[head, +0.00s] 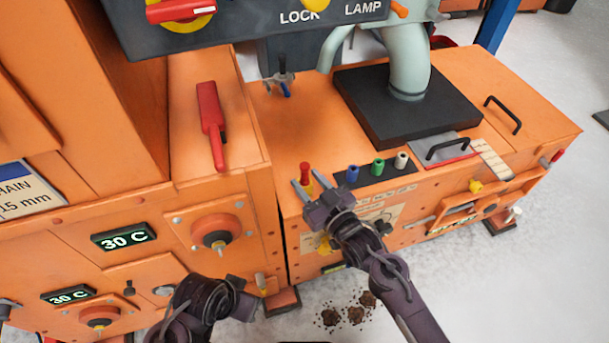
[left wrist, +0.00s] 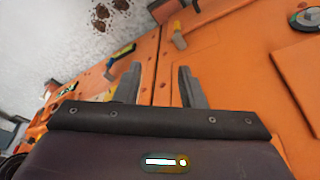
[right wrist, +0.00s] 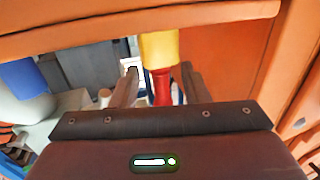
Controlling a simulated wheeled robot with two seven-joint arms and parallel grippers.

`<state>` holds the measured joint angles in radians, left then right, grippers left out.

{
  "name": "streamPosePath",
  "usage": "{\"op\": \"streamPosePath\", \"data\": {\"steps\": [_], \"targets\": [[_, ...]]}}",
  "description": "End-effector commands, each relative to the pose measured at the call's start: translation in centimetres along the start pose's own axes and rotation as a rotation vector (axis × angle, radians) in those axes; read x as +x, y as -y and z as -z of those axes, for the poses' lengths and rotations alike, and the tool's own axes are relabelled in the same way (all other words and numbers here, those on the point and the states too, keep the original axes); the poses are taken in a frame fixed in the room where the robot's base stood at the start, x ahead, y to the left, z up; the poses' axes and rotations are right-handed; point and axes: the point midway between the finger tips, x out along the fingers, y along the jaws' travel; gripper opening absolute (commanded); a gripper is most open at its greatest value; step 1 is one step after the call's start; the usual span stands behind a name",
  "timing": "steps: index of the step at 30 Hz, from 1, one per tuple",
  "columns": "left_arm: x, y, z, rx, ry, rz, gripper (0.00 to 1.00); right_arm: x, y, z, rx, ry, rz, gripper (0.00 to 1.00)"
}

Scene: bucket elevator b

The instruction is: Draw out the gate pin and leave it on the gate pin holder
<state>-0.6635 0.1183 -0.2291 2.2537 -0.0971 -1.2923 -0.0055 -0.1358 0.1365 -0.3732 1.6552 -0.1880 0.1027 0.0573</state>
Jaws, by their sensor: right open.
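A red and yellow pin-like part (head: 305,173) stands at the front edge of the orange machine, left of a row of coloured pegs. I take it as the gate pin, though no label shows. My right gripper (head: 308,186) is open, its fingers on either side of this part. In the right wrist view the part's yellow section (right wrist: 160,48) and narrower red section show between or just beyond the fingers; I cannot tell if they touch. My left gripper (left wrist: 160,88) is open and empty, low before the left cabinet. I cannot identify the gate pin holder for certain.
Blue, green and white pegs stand on a dark strip (head: 375,172) right of my right gripper. A red lever (head: 211,125) lies on the left cabinet. A control box (head: 240,22) overhangs at the top. Brown clumps (head: 356,314) lie on the pale floor.

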Motion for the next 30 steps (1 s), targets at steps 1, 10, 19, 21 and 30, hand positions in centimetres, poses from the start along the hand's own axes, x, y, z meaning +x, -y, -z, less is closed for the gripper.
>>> {"op": "streamPosePath", "data": {"steps": [1, 10, 19, 21, 30], "targets": [[-0.4, 0.2, 0.0, -0.004, 0.011, 0.003, 0.36, -1.2, 0.1, 0.2, 0.0, 0.003, 0.001, 0.41], [-0.7, 0.8, -0.6, -0.019, 0.062, 0.015, 0.36, -5.4, 0.0, 0.1, 0.0, 0.001, 0.0, 0.41], [-0.7, 0.9, -0.7, -0.021, 0.068, 0.016, 0.36, -5.8, 0.0, 0.1, 0.0, -0.002, 0.0, 0.41], [-0.7, 0.9, -0.7, -0.021, 0.068, 0.016, 0.36, -5.8, 0.0, 0.1, 0.0, -0.002, 0.0, 0.41], [-0.7, 0.9, -0.7, -0.021, 0.067, 0.016, 0.36, -5.8, 0.0, 0.0, 0.001, 0.005, -0.001, 0.41]]}}
